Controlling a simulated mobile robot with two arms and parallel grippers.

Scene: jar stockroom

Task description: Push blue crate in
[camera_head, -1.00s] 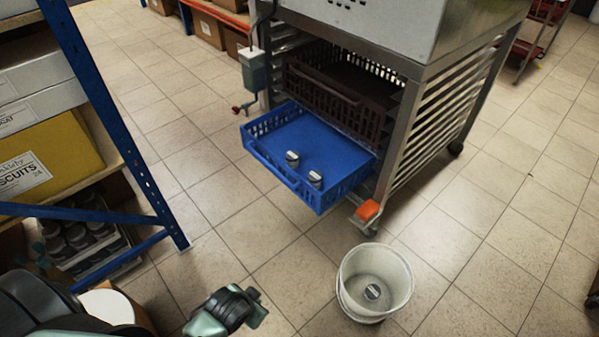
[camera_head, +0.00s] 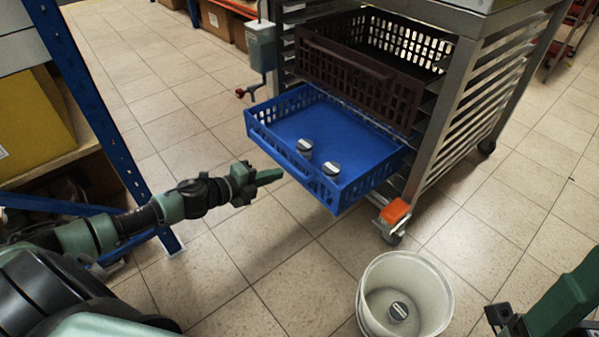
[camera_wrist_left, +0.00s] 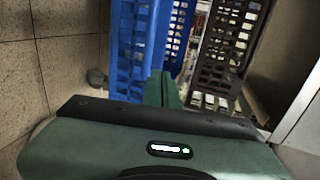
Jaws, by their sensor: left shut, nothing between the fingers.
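The blue crate (camera_head: 290,125) sticks partway out of the metal rack's front, with two small grey-lidded jars (camera_head: 304,148) inside near its front wall. My left gripper (camera_head: 270,176) is shut and empty, its fingers just left of the crate's front wall; a small gap seems to remain. In the left wrist view the shut fingers (camera_wrist_left: 162,88) point toward the blue crate (camera_wrist_left: 140,40). At the lower right of the head view is part of my right arm; its fingers do not show clearly.
A dark brown crate (camera_head: 370,75) sits above the blue one in the metal rack (camera_head: 440,110). A white bucket (camera_head: 440,305) with a jar inside stands on the floor in front. A blue-post shelf (camera_head: 95,115) stands at left. Tiled floor between is clear.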

